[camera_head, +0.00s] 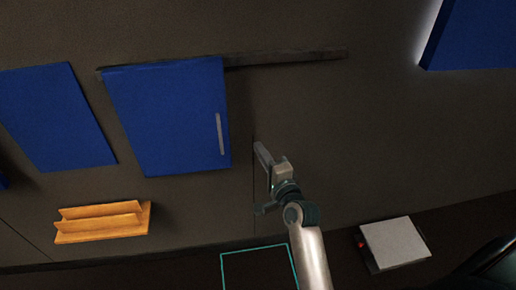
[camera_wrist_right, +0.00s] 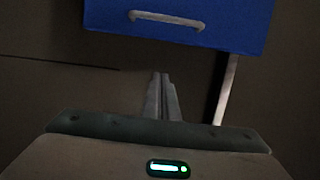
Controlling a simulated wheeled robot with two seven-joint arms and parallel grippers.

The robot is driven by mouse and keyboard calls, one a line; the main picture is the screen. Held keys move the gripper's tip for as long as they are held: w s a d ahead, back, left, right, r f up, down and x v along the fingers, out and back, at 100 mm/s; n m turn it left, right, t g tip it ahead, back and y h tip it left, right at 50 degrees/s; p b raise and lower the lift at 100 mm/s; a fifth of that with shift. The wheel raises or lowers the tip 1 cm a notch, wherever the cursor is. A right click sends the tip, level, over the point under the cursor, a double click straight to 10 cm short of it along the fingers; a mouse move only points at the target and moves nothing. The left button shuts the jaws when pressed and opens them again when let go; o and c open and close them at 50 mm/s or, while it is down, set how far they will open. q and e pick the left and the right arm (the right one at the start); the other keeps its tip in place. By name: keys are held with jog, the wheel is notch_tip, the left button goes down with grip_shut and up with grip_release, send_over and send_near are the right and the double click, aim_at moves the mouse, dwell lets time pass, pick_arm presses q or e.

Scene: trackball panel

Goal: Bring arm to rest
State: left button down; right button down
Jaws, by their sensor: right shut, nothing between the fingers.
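My right gripper (camera_head: 258,150) is in the middle of the head view, at the end of my arm, which comes up from the bottom. It is to the right of a blue panel (camera_head: 165,115) with a grey bar handle (camera_head: 219,134) and apart from it. In the right wrist view the gripper's fingers (camera_wrist_right: 161,80) are together with nothing between them. The blue panel (camera_wrist_right: 190,28) and its handle (camera_wrist_right: 167,18) show beyond them at the top. My left gripper is in neither view.
A dark rail (camera_head: 290,57) runs along the panel's top edge to the right. Another blue panel (camera_head: 55,118) is at left, and one (camera_head: 475,35) at upper right. An orange ledge (camera_head: 103,222) is below. A pale box (camera_head: 395,243) is at lower right. A teal outline (camera_head: 258,249) marks the floor.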

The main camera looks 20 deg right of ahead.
dwell(0.5)
jog(key=s+a+f+n+g+b, duration=0.1)
jog(key=s+a+f+n+g, duration=0.3)
jog(key=f, duration=1.1)
jog(key=s+f+n+g+y+b, duration=0.1)
jog(key=s+f+n+g, duration=0.35)
jog(key=f, duration=1.15)
jog(key=s+a+f+n, duration=0.2)
jog(key=s+f, duration=0.5)
jog(key=f, duration=0.8)
jog(key=s+d+f+n+g, duration=0.2)
jog(key=s+f, duration=0.5)
jog(key=s, duration=0.6)
jog(key=s+d+f+n+g+b, duration=0.1)
jog(key=s+d+f+n+g, duration=0.1)
jog(key=s+f, duration=0.6)
jog(key=s+d+f+n+g+h+b, duration=0.1)
jog(key=s+f+n+g, duration=0.3)
jog(key=s, duration=1.6)
notch_tip(320, 180, down, 4)
jog(key=shift+d+r+n, duration=0.1)
jog(key=shift+d+n, duration=0.35)
jog(key=shift+n, duration=0.6)
jog(key=shift+g, duration=0.25)
